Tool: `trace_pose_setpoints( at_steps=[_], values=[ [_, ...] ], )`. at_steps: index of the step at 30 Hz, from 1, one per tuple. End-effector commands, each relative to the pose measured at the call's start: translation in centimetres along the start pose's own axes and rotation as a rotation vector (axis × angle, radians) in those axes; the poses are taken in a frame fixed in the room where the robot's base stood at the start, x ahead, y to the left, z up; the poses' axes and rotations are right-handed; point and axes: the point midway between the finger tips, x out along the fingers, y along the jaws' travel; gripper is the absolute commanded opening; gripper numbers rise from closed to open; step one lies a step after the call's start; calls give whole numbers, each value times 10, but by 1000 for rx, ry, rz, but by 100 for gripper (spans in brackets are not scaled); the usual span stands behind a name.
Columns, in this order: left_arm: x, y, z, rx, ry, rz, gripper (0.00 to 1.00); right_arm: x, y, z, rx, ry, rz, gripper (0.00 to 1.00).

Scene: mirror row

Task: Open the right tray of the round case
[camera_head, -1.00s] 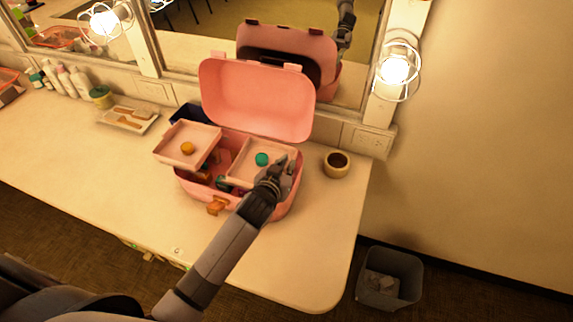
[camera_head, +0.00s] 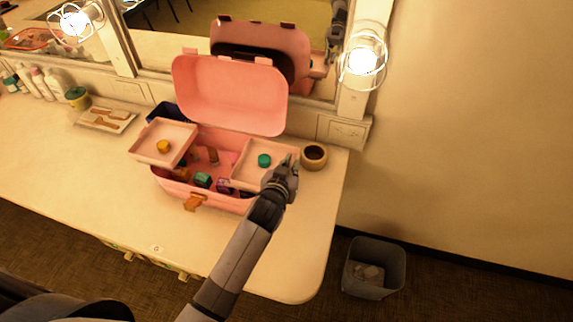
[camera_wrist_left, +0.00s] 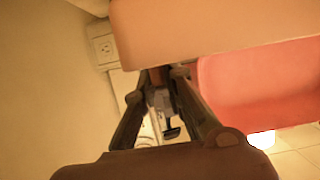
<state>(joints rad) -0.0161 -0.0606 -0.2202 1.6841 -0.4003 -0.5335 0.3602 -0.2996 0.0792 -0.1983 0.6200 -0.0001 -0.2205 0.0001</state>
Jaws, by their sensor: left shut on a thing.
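The pink round case (camera_head: 222,203) stands open on the counter, its lid (camera_head: 232,95) raised at the back. Its left tray (camera_head: 150,157), holding a small orange round thing (camera_head: 163,146), sits out to the left. Its right tray (camera_head: 245,180) holds a teal round thing (camera_head: 264,160) and sits out over the case's right side. My left gripper (camera_head: 284,173) is shut on the right tray at its right front end. In the wrist view the tray (camera_wrist_left: 215,30) crosses above the fingers (camera_wrist_left: 163,85); the exact contact is hidden. My right gripper is not in view.
Several small coloured items, including a green one (camera_head: 203,180), lie in the case between the trays. A round jar (camera_head: 314,156) stands close right of the right tray. A mirror and lit bulb (camera_head: 362,61) are behind. The counter front is clear.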

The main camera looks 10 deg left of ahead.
Motion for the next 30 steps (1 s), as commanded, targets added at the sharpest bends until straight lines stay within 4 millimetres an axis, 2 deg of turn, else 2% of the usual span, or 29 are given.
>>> trace_pose_setpoints(
  at_steps=[3, 6, 7, 15, 22, 25, 30],
  values=[
    [0, 1, 1, -3, -1, 2, 0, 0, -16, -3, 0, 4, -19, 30],
    [0, 1, 1, -3, -1, 2, 0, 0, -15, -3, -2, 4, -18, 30],
    [0, 1, 1, -3, -1, 2, 12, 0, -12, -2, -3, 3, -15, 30],
    [0, 1, 0, -3, -1, 2, 30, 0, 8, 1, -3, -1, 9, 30],
    [0, 1, 0, -3, -1, 2, 30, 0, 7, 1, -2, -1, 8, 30],
    [-2, 1, 0, -3, -1, 2, 30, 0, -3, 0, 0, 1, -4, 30],
    [-19, 1, 1, -4, -1, 3, 30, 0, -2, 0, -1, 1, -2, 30]
  ],
)
